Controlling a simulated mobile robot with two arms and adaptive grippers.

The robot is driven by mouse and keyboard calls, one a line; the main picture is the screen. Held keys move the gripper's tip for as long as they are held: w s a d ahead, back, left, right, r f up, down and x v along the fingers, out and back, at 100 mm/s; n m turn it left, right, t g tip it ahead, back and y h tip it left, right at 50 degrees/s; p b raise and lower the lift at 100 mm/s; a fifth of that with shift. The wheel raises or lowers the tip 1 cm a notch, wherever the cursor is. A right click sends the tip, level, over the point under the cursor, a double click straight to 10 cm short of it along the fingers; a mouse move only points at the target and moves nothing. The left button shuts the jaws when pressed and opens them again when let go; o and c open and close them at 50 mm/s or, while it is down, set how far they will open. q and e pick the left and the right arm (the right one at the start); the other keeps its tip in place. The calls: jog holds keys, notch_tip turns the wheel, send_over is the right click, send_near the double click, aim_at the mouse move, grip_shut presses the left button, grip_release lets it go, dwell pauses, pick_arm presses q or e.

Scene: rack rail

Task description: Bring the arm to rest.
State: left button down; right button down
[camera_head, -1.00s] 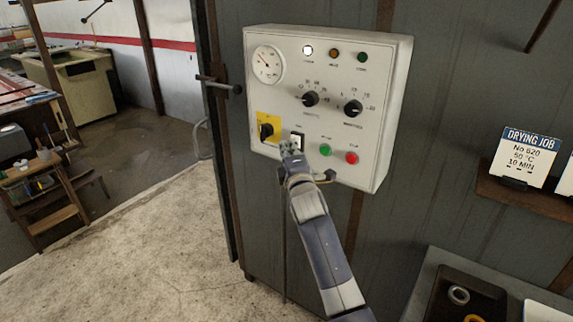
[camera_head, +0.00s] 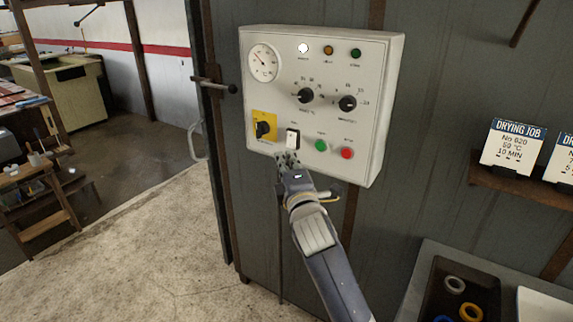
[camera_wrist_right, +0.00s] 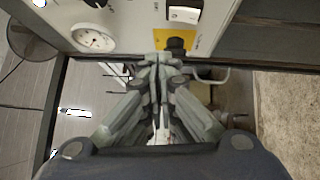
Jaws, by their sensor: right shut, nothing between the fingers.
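My right gripper (camera_head: 287,160) is in the head view just below the lower edge of the control box (camera_head: 390,110), in front of the grey cabinet. Its fingers are together with nothing between them. In the right wrist view the gripper (camera_wrist_right: 162,60) points toward the panel, near the yellow plate with its black rotary switch (camera_wrist_right: 176,45). The white rocker switch (camera_head: 292,139) sits just above the fingertips in the head view, and it also shows in the wrist view (camera_wrist_right: 184,14). I cannot tell whether the fingers touch the box. My left gripper is not in view.
A dial gauge, two black knobs (camera_head: 306,96), a green button (camera_head: 321,146) and a red button (camera_head: 347,153) are on the box. A job card (camera_head: 513,147) stands on a shelf at right. A dark tray (camera_head: 488,290) with rings lies below. Open floor (camera_head: 150,255) is at left.

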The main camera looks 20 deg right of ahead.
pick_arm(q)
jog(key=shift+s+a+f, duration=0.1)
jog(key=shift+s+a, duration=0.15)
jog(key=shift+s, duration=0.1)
pick_arm(e)
jog(key=shift+s, duration=0.3)
jog(key=shift+a, duration=0.1)
